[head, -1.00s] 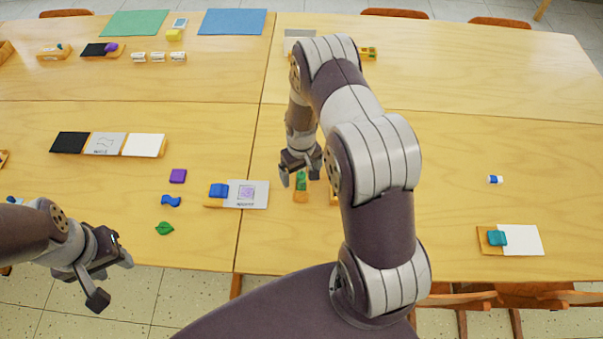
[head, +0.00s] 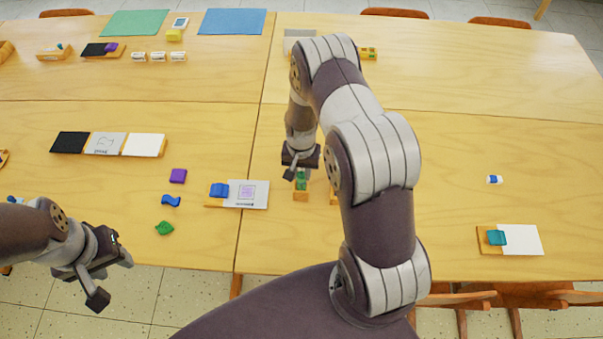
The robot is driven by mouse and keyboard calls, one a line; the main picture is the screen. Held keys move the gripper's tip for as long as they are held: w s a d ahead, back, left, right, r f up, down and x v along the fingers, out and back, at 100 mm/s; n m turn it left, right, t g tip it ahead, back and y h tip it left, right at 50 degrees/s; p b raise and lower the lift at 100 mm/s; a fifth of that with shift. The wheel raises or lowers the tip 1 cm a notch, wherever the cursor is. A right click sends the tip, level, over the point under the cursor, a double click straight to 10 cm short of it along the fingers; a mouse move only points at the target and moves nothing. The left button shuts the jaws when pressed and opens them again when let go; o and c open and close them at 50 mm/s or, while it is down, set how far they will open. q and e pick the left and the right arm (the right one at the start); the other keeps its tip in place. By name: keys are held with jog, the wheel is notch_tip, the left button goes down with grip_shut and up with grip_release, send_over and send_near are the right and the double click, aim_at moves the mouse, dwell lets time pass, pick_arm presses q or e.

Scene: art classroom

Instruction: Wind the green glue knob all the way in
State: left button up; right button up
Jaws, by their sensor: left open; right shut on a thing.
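The green glue knob (head: 301,183) shows as a small green piece on an orange-yellow block (head: 301,196) on the table, right of the table seam. My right gripper (head: 299,171) is over the green piece and shut on it; its fingers and palm hide the upper part of it. My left gripper (head: 112,280) is open and empty, in front of the table's near edge at the lower left.
Just right of the block, another orange piece (head: 333,198) is mostly hidden by my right arm. To the left lie a grey card with a blue piece (head: 219,190), a purple square (head: 178,176) and a green leaf shape (head: 164,228). The table further right is mostly clear.

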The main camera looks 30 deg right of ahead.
dwell(0.4)
jog(key=shift+n, duration=0.7)
jog(key=shift+o, duration=1.4)
jog(key=shift+n, duration=0.9)
jog(key=o, duration=1.2)
jog(key=shift+o, duration=0.2)
jog(key=shift+r, duration=0.1)
jog(key=shift+r+p, duration=2.45)
jog(key=shift+r, duration=0.55)
jog(key=shift+f, duration=0.1)
